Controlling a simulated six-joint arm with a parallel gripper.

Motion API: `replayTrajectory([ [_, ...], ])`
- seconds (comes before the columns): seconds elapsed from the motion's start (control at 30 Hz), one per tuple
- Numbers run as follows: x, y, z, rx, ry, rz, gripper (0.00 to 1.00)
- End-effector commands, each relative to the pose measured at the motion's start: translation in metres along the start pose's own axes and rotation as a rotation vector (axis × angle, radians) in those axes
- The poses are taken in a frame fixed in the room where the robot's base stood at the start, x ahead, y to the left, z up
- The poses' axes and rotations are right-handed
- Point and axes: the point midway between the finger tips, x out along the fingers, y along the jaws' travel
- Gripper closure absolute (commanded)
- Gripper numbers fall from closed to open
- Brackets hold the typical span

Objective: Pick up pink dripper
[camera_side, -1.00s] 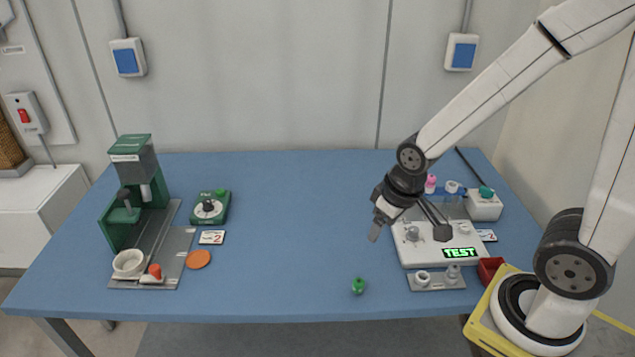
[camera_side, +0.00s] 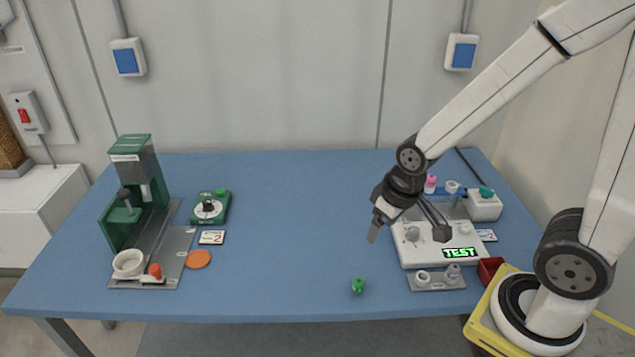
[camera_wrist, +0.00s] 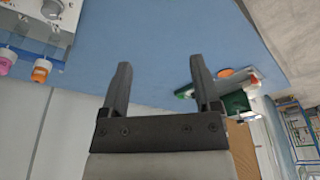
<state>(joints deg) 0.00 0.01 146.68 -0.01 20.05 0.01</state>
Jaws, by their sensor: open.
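The pink dripper (camera_side: 430,184) stands at the back right of the blue table, behind the white test device, in the side view. In the wrist view the pink dripper (camera_wrist: 4,62) shows at the left edge, partly cut off, beside an orange-topped piece (camera_wrist: 41,70). My gripper (camera_side: 374,232) hangs above the table, left of the white device and in front and left of the dripper. In the wrist view my gripper (camera_wrist: 160,85) has its two fingers spread apart with nothing between them.
The white device (camera_side: 440,243) with a lit TEST display stands on the right, with a red bin (camera_side: 490,268) near it. A green machine (camera_side: 130,190) and a green dial box (camera_side: 210,208) are at left. A small green piece (camera_side: 358,286) lies near the front edge. The table's middle is clear.

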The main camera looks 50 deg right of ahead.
Motion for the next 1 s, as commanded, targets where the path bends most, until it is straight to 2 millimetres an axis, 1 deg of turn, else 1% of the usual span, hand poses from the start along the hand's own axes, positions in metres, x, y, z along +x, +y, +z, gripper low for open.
replayTrajectory([
  [0.27, 0.002, 0.004, 0.003, -0.026, -0.020, 0.013, 0.20],
  [0.37, 0.006, 0.010, 0.006, -0.068, -0.052, 0.033, 0.20],
  [0.47, 0.011, 0.021, 0.013, -0.133, -0.102, 0.065, 0.20],
  [0.57, 0.017, 0.035, 0.021, -0.217, -0.167, 0.106, 0.20],
  [0.8, 0.027, 0.077, 0.038, -0.446, -0.347, 0.220, 0.20],
  [1.0, 0.032, 0.115, 0.047, -0.640, -0.490, 0.315, 0.20],
])
